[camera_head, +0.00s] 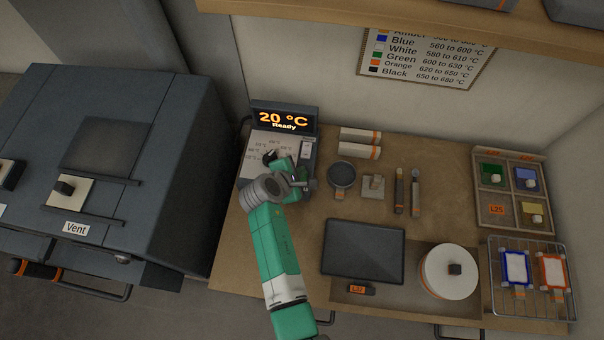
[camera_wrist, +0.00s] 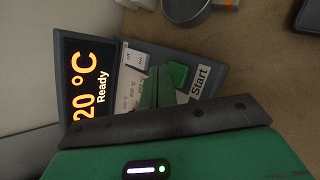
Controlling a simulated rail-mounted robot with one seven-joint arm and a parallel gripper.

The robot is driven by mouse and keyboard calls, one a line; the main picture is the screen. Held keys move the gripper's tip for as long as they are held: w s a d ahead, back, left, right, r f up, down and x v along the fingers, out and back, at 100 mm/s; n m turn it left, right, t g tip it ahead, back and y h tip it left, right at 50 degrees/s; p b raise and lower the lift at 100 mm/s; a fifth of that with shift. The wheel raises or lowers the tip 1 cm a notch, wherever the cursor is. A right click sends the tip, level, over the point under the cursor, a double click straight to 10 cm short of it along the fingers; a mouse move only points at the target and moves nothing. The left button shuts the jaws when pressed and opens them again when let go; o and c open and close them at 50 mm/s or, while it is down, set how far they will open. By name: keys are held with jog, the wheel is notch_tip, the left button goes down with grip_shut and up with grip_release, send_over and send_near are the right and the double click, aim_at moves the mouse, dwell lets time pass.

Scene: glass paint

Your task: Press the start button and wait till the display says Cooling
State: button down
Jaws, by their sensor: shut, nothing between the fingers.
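The controller (camera_head: 248,158) stands at the back left of the bench. Its display (camera_head: 284,120) reads "20 °C Ready", and the same text shows sideways in the wrist view (camera_wrist: 88,85). A green start button (camera_wrist: 178,74) sits beside the "Start" label (camera_wrist: 201,82) in the wrist view. In the head view my arm hides the button. My gripper (camera_head: 297,182) is shut and empty in front of the controller's lower face. In the wrist view its fingertips (camera_wrist: 162,78) are right by the button. I cannot tell whether they touch it.
A dark kiln (camera_head: 125,110) with a "Vent" label stands to the left. A wire rack (camera_head: 531,306) is at far right.

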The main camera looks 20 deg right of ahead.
jog(key=shift+f, duration=0.45)
jog(key=shift+f+b, duration=0.4)
jog(key=shift+b, duration=0.15)
dwell(0.7)
jog(key=shift+r+p, duration=0.8)
jog(key=shift+p, duration=0.05)
notch_tip(320, 180, up, 5)
jog(key=p, duration=0.5)
jog(key=shift+r, duration=0.15)
